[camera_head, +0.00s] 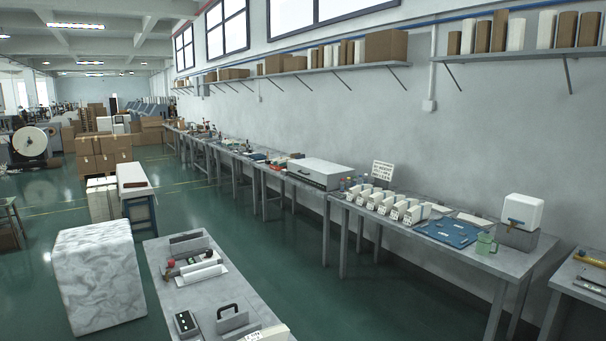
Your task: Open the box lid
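Neither of my grippers is in view. I cannot tell for sure which box the task means. A long pale grey box (322,168) sits on the wall bench, with a closed flat top and a dark handle on its front. A large white box-shaped block (98,278) with a wrinkled, wrapped-looking surface stands on the floor at lower left, and no lid seam shows on it. Closed brown cardboard boxes (103,153) are stacked farther back at left.
A near grey table (193,295) holds small devices at bottom centre. Long benches (490,262) line the right wall, carrying several white dispensers (392,203), a blue mat (447,231) and a white container (522,214). Green floor (270,265) lies clear between table and benches.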

